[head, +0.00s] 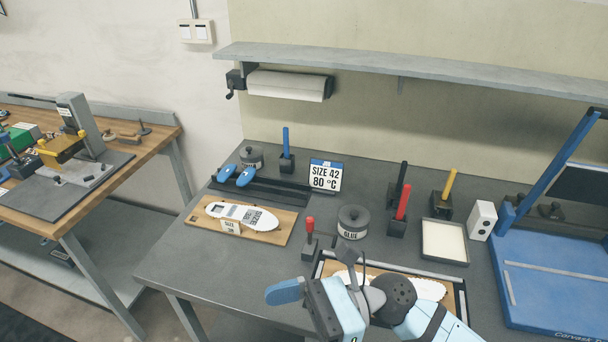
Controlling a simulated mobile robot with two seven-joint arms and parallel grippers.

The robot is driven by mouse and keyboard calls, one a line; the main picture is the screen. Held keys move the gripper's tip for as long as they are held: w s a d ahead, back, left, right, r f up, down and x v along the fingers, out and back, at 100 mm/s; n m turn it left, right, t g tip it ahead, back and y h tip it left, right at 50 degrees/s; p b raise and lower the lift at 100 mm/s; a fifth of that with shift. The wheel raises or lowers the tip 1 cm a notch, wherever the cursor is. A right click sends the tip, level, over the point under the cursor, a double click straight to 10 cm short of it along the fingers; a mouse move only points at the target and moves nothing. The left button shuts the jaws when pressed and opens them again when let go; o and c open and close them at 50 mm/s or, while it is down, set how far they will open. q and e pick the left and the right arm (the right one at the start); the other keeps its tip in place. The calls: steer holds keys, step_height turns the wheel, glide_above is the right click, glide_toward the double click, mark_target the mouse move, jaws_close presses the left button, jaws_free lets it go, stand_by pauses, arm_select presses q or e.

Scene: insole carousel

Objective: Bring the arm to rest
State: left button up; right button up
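My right arm comes in from the bottom right. Its gripper (318,308) is at the bottom centre, above the table's front part. A blue rounded piece (285,291) sticks out to the left at the gripper's end; it resembles the blue insoles in colour. The fingertips are not clear, so I cannot tell whether the gripper is shut on it. My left gripper is not in view.
Behind my arm lies a board with a white insole shape (425,289), partly covered by the arm. A red-handled tool (309,228), a glue pot (352,222) and a tray (444,242) stand close by. Two blue insoles (244,176) sit in a black rack. The front left tabletop is clear.

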steer(key=w+d+f+m+t+h+p, duration=0.2)
steer(key=w+d+m+t, duration=0.3)
steer(key=m+t, duration=0.9)
steer(key=w+d+f+m+t+h+p, duration=0.15)
steer(key=w+d+m+t, duration=0.5)
steer(key=m, duration=1.35)
steer(key=s+d+f+m+g+h, duration=0.1)
steer(key=s+d+f+m+h, duration=0.2)
steer(key=f+m, duration=0.3)
steer(key=s+d+f+m+g+h+p, duration=0.1)
steer(key=s+d+f+m+h, duration=0.3)
steer(key=s+f+m, duration=0.2)
steer(key=s+d+f+m+g+h+p, duration=0.1)
steer(key=s+d+f+m+g+h, duration=0.1)
steer(key=f+m, duration=0.5)
steer(key=s+d+f+h, duration=0.1)
steer(key=s+f+h, duration=0.1)
steer(key=shift+s+d+h, duration=0.15)
steer(key=shift+s+h, duration=0.05)
steer(key=shift+h, duration=0.15)
